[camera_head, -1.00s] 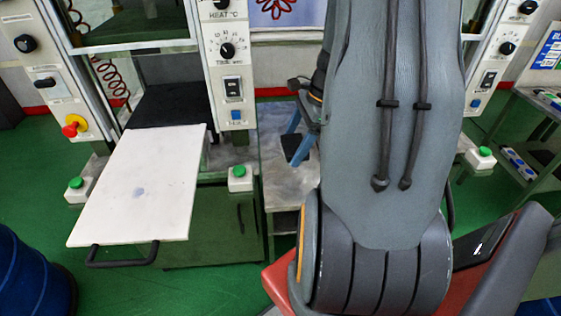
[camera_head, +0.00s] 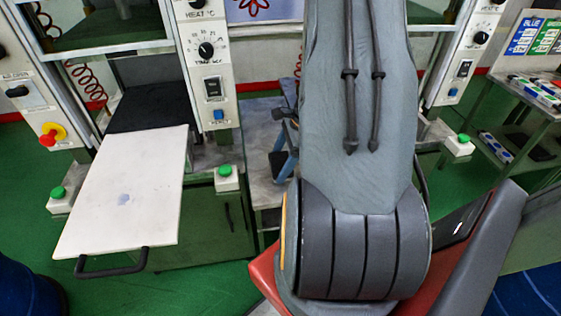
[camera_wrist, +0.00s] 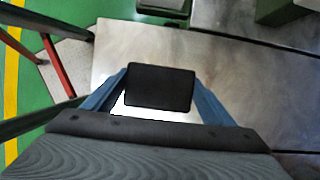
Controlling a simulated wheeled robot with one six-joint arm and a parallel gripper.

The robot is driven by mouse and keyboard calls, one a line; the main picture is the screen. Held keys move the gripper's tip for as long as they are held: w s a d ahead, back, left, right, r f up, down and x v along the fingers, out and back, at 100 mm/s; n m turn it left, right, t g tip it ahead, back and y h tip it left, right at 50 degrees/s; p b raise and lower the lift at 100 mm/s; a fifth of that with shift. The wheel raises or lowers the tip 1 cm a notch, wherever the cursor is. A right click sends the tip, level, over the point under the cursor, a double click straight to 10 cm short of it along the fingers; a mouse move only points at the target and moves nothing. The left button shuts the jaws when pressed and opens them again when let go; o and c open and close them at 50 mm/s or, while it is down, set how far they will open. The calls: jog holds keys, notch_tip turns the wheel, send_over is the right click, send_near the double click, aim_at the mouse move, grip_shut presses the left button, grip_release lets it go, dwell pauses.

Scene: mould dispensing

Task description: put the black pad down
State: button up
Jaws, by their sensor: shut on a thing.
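The black pad (camera_wrist: 160,88) is a small dark rectangle between the blue fingers of my gripper (camera_wrist: 161,76) in the wrist view. My gripper is shut on it, one finger along each side. Below the pad is a pale grey metal worktop (camera_wrist: 140,45). I cannot tell whether the pad touches it. In the head view my gripper (camera_head: 280,160) shows only partly, left of my arm and over the worktop (camera_head: 258,130); my arm hides the rest.
A white board (camera_head: 120,190) with a black handle (camera_head: 112,265) juts out from the press at left. A control panel (camera_head: 206,60) and green button box (camera_head: 227,178) stand beside the worktop. A shelf rack (camera_head: 510,120) stands at right. In the wrist view, bare worktop lies beyond the pad.

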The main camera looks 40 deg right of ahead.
jog(key=shift+f, duration=0.15)
jog(key=o, duration=0.6)
jog(key=shift+f, duration=0.1)
jog(key=o, duration=0.4)
